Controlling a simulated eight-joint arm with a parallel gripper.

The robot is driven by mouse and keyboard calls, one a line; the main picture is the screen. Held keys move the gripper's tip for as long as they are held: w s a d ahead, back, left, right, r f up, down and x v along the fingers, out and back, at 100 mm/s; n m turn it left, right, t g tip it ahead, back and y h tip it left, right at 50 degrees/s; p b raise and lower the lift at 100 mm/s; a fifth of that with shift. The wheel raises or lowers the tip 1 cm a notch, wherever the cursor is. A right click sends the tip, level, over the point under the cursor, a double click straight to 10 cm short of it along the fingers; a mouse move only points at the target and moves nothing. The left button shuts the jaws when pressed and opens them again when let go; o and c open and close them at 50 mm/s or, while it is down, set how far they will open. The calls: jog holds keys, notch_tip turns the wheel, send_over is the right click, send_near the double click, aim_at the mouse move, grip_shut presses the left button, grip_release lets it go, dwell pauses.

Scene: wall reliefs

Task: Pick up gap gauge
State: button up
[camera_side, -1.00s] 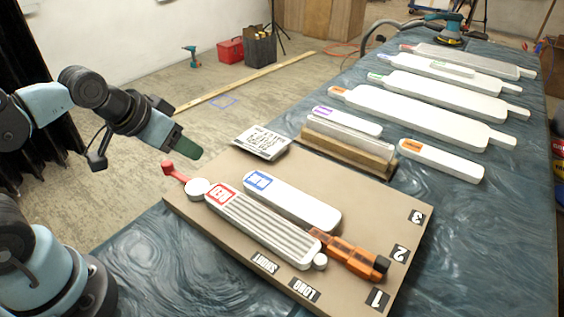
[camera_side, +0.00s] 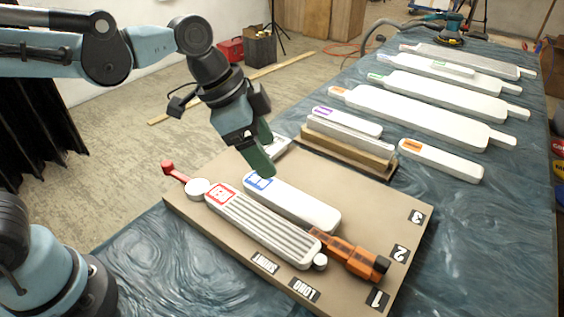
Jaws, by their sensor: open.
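No item is labelled as the gap gauge. An orange tool with a black end (camera_side: 350,257) lies on the right of the brown board (camera_side: 215,243), by the number 1 and 2 labels, and may be it. A red-handled piece (camera_side: 173,172) sticks out at the board's left corner and could also be it. My gripper (camera_side: 266,158) has green fingers, is open and looks empty. It points down over the back of the board, near the blue-labelled end of a white bar (camera_side: 300,204), well left of the orange tool. Contact with the bar cannot be told.
A ribbed white bar with a red label (camera_side: 265,228) lies in front of the blue-labelled one. A printed card (camera_side: 283,146) is partly hidden behind my gripper. Several white bars, including an orange-labelled one (camera_side: 440,160), lie farther back on the dark table (camera_side: 490,240).

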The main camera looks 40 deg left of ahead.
jog(key=d+f+m+g+h, duration=0.1)
jog(key=d+f+m+g, duration=0.15)
jog(key=d+m, duration=0.85)
jog(key=n, duration=0.3)
send_near(352, 254)
jog(key=shift+w+d+f+g, duration=0.2)
jog(key=shift+d+f+g, duration=0.35)
jog(key=shift+f, duration=0.45)
jog(key=shift+w+x, duration=0.15)
jog(key=shift+x, duration=1.4)
jog(key=shift+w+x, duration=0.15)
jog(key=shift+x, duration=1.4)
jog(key=shift+a, duration=0.1)
jog(key=shift+c, duration=0.3)
jog(key=c, duration=1.2)
